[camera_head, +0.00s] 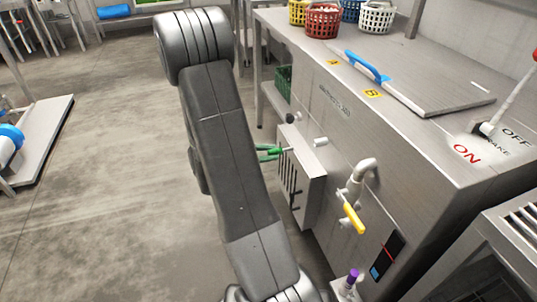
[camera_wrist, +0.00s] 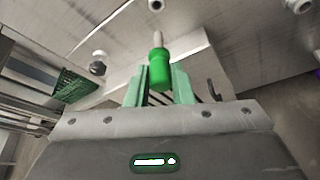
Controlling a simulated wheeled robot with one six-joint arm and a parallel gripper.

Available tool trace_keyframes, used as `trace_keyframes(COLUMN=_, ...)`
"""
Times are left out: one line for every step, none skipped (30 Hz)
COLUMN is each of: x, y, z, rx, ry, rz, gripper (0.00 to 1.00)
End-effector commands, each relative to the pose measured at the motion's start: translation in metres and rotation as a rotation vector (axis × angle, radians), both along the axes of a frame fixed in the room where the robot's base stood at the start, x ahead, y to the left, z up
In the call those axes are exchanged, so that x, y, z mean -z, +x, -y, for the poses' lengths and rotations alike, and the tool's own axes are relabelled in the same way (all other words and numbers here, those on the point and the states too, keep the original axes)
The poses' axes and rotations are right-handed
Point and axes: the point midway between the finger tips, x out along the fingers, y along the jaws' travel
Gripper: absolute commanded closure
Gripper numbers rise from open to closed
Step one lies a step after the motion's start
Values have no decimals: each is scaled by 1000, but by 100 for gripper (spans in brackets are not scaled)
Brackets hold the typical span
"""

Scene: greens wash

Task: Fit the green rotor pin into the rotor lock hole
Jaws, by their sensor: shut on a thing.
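The green rotor pin (camera_wrist: 159,72) shows in the wrist view, with a thin pale tip pointing away from my gripper (camera_wrist: 158,86). My gripper's green fingers stand on both sides of the pin's green body and are shut on it. In the head view my gripper (camera_head: 269,152) shows partly behind my arm, close to the front of a grey slotted box (camera_head: 304,182) on the steel washer's side. The pin's tip points toward the machine. I cannot pick out the rotor lock hole, and cannot tell whether the tip touches anything.
In the head view, a dark round knob (camera_head: 289,118) and a pale stub (camera_head: 320,142) stick out near the box. A tap with a yellow handle (camera_head: 353,218) juts out to the right. A green crate (camera_head: 283,82) stands behind. Open floor lies left.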

Motion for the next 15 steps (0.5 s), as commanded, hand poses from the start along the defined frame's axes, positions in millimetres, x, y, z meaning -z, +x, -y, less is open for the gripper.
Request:
trace_keyframes(x=0, y=0, z=0, rx=0, ry=0, rz=0, gripper=100)
trace_keyframes(x=0, y=0, z=0, rx=0, ry=0, rz=0, gripper=100)
trace_keyframes(x=0, y=0, z=0, rx=0, ry=0, rz=0, gripper=100)
trace_keyframes(x=0, y=0, z=0, rx=0, ry=0, rz=0, gripper=100)
trace_keyframes(x=1, y=0, z=0, rx=0, ry=1, rz=1, gripper=100)
trace_keyframes(x=1, y=0, z=-1, rx=0, ry=1, rz=0, gripper=100)
trace_keyframes(x=1, y=0, z=-1, rx=-1, ry=1, rz=1, gripper=100)
trace_keyframes(x=1, y=0, z=1, rx=1, ry=1, rz=0, gripper=100)
trace_keyframes(x=0, y=1, z=4, rx=2, ry=2, rz=1, gripper=100)
trace_keyframes(x=1, y=2, z=6, rx=3, ry=1, rz=1, gripper=100)
trace_keyframes(x=1, y=3, z=8, rx=2, ry=2, rz=1, gripper=100)
trace_keyframes(x=1, y=4, z=10, rx=3, ry=2, rz=1, gripper=100)
trace_keyframes(x=1, y=5, z=13, rx=3, ry=1, rz=2, gripper=100)
trace_keyframes(x=1, y=6, z=15, rx=3, ry=2, rz=1, gripper=100)
trace_keyframes(x=1, y=7, z=18, rx=3, ry=2, rz=1, gripper=100)
